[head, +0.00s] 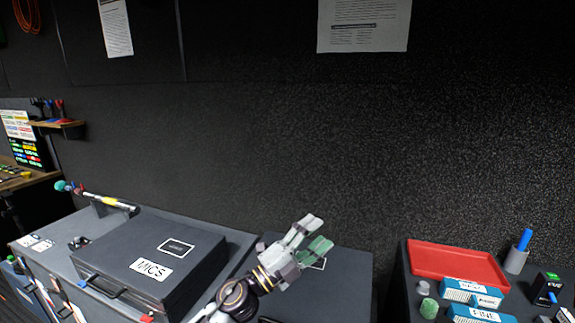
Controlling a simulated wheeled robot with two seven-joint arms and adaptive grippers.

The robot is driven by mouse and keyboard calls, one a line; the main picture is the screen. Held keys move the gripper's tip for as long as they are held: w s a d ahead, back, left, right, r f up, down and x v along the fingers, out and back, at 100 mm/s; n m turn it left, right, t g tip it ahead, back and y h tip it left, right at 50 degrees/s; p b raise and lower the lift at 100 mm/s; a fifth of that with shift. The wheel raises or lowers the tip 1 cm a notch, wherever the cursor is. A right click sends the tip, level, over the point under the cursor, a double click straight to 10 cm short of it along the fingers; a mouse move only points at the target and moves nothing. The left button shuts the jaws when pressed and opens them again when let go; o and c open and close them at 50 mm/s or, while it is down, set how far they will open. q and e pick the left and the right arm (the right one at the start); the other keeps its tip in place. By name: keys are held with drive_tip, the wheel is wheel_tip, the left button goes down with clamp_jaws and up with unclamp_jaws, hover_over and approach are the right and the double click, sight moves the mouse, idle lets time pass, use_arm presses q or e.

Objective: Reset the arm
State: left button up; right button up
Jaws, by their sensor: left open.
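My left gripper (304,238) is in the lower middle of the head view, its arm coming up from the bottom edge. Its two fingers, one light grey and one green, are apart with nothing between them. It is in front of a dark case or counter top (345,262) to the right of the MICS case. Whether it touches that surface cannot be told. My right gripper is not in view.
A dark MICS case (200,252) lies on the grey counter (222,231) at left. At right, a table holds a red tray (452,262), blue-and-white boxes (470,292), a green foam ball (429,308) and a cup with a blue pen (516,261). A dark wall stands behind.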

use_arm(q)
drive_tip(key=a+f+n+t+y, duration=0.2)
drive_tip(key=a+f+n+y, duration=0.65)
drive_tip(key=a+n, duration=0.2)
drive_tip(key=a+f+n+t+y, duration=0.1)
drive_tip(key=a+f+n+y, duration=0.6)
drive_tip(key=a+n+y, duration=0.3)
drive_tip(key=s+a+f+n+g, duration=0.1)
drive_tip(key=s+a+f+g, duration=0.25)
drive_tip(key=s+f, duration=0.35)
drive_tip(key=s+a+f+n+g, duration=0.2)
drive_tip(key=s+f+g, duration=0.3)
drive_tip(key=s, duration=0.4)
drive_tip(key=s+a+f+n+g, duration=0.1)
drive_tip(key=s+a+f+g, duration=0.25)
drive_tip(key=s+f, duration=0.35)
drive_tip(key=s+f+g, duration=0.1)
drive_tip(key=s+f, duration=0.1)
drive_tip(key=f, duration=1.4)
drive_tip(key=s+f, duration=0.2)
drive_tip(key=f, duration=1.4)
drive_tip(key=s+a+f, duration=0.2)
drive_tip(key=s+f, duration=0.7)
drive_tip(key=s, duration=0.1)
drive_tip(key=s+a+f+g, duration=0.1)
drive_tip(key=s+a+f, duration=0.2)
drive_tip(key=s+f, duration=0.6)
drive_tip(key=shift+s+a+f, duration=0.15)
drive_tip(key=shift+s+f, duration=0.1)
drive_tip(key=shift+s, duration=0.95)
